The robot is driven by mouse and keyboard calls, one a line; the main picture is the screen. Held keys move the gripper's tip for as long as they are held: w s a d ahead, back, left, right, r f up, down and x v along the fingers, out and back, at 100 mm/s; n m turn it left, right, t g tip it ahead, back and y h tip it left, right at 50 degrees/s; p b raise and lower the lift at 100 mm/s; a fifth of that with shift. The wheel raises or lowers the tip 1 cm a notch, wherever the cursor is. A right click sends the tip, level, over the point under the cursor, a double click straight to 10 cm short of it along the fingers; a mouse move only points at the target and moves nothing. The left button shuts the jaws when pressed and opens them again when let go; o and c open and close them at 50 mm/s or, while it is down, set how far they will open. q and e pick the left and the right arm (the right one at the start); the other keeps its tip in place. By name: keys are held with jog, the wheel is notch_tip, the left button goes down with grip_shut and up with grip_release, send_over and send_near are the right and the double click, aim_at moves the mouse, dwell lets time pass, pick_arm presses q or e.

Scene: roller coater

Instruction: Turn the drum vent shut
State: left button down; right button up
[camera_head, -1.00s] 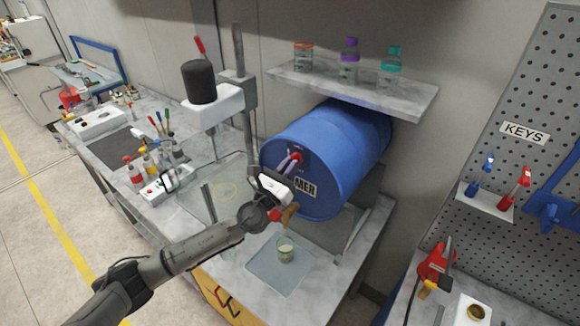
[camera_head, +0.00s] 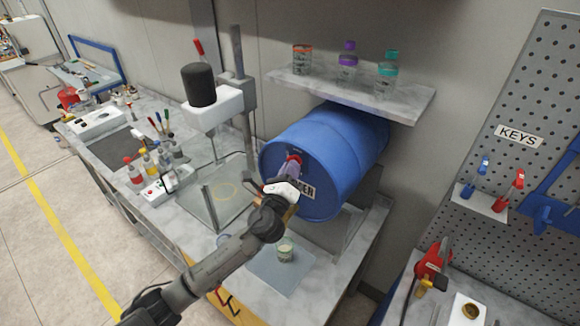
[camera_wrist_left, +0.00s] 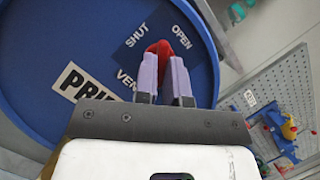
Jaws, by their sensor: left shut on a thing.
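The blue drum (camera_head: 330,150) lies on its side under the wall shelf, its round end facing me with a PRIMER label. The red drum vent (camera_head: 296,157) sits high on that end. In the left wrist view the vent (camera_wrist_left: 162,47) lies beside a dark plate marked SHUT, OPEN and VENT (camera_wrist_left: 137,52). My left gripper (camera_head: 291,166) reaches up to the drum end; its pale purple fingers (camera_wrist_left: 164,72) are shut on the red vent, one on each side. The fingers partly hide the vent, so its exact setting is unclear. My right gripper is not in view.
A beaker (camera_head: 286,250) stands on a pale mat (camera_head: 268,272) below the drum end. A shelf (camera_head: 400,99) with several containers is above the drum. A stand with a black cylinder (camera_head: 199,85) is to the left. A pegboard (camera_head: 525,120) is at right.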

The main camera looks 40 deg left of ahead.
pick_arm(q)
jog(key=shift+d+r+n+g+y+p, duration=0.15)
jog(key=shift+n+g+p, duration=0.55)
jog(key=shift+n+p, duration=0.85)
jog(key=shift+a+r+n+g+y+p, duration=0.2)
jog(key=shift+n+g+p, duration=0.6)
jog(key=shift+n, duration=1.45)
jog(key=shift+d+n+g+y+p, duration=0.25)
jog(key=shift+n+g+p, duration=0.35)
jog(key=shift+n+p, duration=1)
jog(key=shift+n+b, duration=0.3)
jog(key=shift+n, duration=0.1)
jog(key=c, duration=1.2)
grip_release()
